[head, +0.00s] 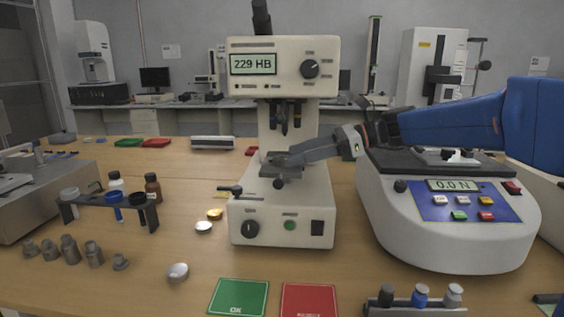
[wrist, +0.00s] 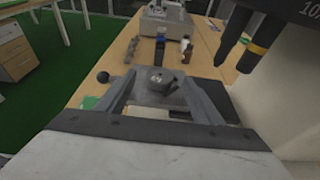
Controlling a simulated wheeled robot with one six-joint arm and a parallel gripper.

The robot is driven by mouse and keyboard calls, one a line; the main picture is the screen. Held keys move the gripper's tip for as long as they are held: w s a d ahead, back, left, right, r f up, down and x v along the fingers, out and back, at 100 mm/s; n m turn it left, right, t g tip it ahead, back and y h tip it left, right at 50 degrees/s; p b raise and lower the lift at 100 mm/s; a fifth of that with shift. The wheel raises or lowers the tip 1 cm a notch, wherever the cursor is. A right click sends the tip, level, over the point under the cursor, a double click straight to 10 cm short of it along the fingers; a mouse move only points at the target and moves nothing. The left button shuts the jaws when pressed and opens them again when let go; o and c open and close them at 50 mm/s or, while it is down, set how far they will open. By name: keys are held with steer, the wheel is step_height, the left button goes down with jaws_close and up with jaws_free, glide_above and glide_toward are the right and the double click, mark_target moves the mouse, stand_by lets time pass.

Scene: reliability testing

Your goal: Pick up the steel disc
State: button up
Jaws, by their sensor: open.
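A grey steel disc (wrist: 160,80) with small marks on its top lies on the dark stage (wrist: 143,98) of the hardness tester (head: 284,205), whose display reads 229 HB. My gripper (head: 277,160) reaches in from the right, over the stage and under the tester's head. In the wrist view my gripper (wrist: 157,88) is open, one finger on each side of the disc. I cannot tell whether either finger touches it. In the head view the disc cannot be made out clearly behind my fingers.
The indenter and objective (wrist: 240,48) hang close at the right of the wrist view. A force gauge machine (head: 448,215) stands under my arm. A green OK mat (head: 239,297) and a red mat (head: 309,300) lie in front. Loose discs (head: 177,272) lie left of the tester.

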steer(key=shift+x, duration=1.1)
steer(key=c, duration=1.5)
steer(key=shift+o, duration=0.2)
